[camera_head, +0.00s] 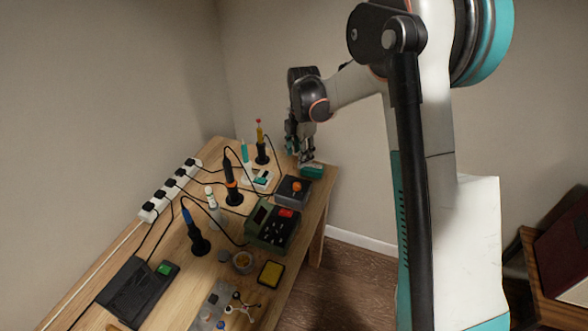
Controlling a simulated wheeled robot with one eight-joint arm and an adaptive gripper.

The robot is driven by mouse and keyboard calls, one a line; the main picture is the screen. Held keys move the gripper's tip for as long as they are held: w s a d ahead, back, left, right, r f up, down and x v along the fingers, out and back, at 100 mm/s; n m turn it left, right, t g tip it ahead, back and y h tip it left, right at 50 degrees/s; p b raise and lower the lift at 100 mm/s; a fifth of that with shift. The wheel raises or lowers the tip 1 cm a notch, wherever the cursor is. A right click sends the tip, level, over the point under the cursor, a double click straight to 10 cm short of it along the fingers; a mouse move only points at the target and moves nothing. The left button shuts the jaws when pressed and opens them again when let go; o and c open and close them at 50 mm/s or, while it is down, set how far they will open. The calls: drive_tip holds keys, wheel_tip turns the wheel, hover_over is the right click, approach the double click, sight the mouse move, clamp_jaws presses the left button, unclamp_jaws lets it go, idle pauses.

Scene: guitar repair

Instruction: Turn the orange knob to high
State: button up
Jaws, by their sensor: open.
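The orange knob (297,187) sits on top of a small dark box (291,194) near the right edge of the wooden workbench. My gripper (299,151) hangs above the far right corner of the bench, beyond the knob and apart from it. Its fingers look open and nothing is seen between them. It is close to a small teal object (311,170) at the bench edge; I cannot tell whether they touch. The knob's exact pointer setting is too small to read.
A green-grey station with a red part (273,226) stands nearer than the knob box. Upright tools in stands, including an orange-banded one (232,184) and a blue one (196,236), stand to the left with loose cables. A white power strip (170,190) lies along the wall. A yellow sponge tray (271,274) sits in front.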

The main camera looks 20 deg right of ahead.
sight(297, 185)
drive_tip(key=f+b, duration=0.1)
drive_tip(key=f, duration=0.3)
drive_tip(key=f+b, duration=0.1)
drive_tip(key=f, duration=0.4)
drive_tip(key=f+b, duration=0.2)
drive_tip(key=f, duration=0.2)
drive_tip(key=shift+w+a+f, duration=0.15)
drive_tip(key=shift+w+f, duration=0.2)
clamp_jaws()
